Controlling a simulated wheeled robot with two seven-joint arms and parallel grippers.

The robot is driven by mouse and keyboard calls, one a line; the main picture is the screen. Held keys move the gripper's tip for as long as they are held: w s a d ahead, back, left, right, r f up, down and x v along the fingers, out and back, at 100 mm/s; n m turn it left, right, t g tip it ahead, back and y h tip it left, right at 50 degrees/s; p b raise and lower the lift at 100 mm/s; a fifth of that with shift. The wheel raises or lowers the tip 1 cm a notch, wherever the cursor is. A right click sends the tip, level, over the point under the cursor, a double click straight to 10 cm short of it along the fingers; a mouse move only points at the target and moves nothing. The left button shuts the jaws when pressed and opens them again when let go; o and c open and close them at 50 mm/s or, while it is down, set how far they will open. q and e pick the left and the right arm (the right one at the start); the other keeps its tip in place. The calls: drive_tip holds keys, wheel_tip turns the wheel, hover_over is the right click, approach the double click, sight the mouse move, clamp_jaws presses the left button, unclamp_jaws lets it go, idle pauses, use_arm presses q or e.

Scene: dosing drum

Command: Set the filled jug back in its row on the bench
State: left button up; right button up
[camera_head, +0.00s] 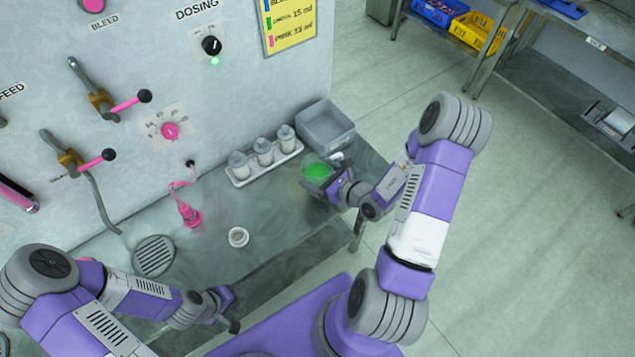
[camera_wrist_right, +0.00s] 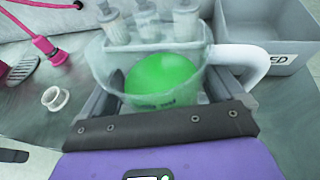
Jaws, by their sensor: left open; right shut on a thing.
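The jug (camera_head: 316,171) is clear with bright green liquid inside and a white handle. My right gripper (camera_head: 331,187) is shut on it at the right end of the bench (camera_head: 270,225). In the right wrist view the jug (camera_wrist_right: 160,78) looks upright between the fingers, its handle (camera_wrist_right: 245,62) to the right. I cannot tell whether its base touches the bench. My left gripper (camera_head: 232,312) is open and empty near the bench's front edge, far from the jug.
A white tray (camera_head: 240,183) with three capped bottles stands left of the jug, against the panel. A grey bin (camera_head: 338,132) stands behind it. A white cup-like ring (camera_head: 238,237), a pink nozzle (camera_head: 190,215) and a round drain grate (camera_head: 154,256) are further left.

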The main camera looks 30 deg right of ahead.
drive_tip(key=shift+w+f, duration=0.2)
drive_tip(key=shift+f, duration=2.35)
drive_tip(key=shift+b, duration=0.3)
drive_tip(key=shift+f, duration=0.1)
drive_tip(key=o, duration=1.1)
drive_tip(key=shift+f, duration=0.1)
